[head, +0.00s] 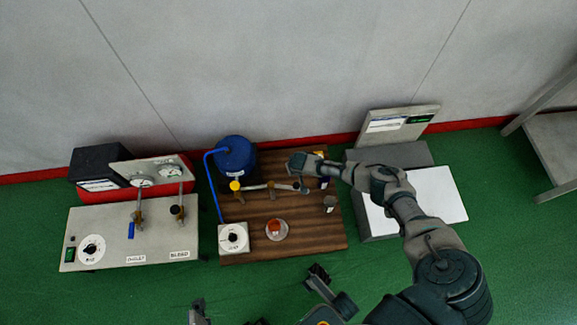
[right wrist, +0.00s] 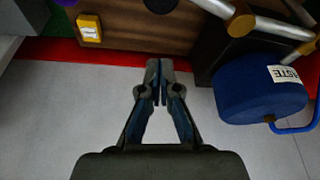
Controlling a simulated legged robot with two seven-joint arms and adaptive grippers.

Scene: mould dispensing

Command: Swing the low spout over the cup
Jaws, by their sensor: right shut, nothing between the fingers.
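The low spout (head: 257,187) is a silver horizontal pipe on the wooden board, running right from a yellow knob. Part of it also shows at the top of the right wrist view (right wrist: 275,27). An orange-red cup (head: 274,226) stands on a round pale dish in front of the pipe; the pipe does not cross over it. My right gripper (head: 293,163) is near the board's far edge, behind the pipe's right end and apart from it. In the right wrist view its fingers (right wrist: 158,75) are together and empty.
A blue waste tank (head: 236,158) stands behind the yellow knob (head: 235,186). A white dial box (head: 233,238) is left of the cup. A small grey vessel (head: 329,203) stands to its right. A grey bench with gauges (head: 110,220) and a white-topped block (head: 435,195) flank the board (head: 290,247).

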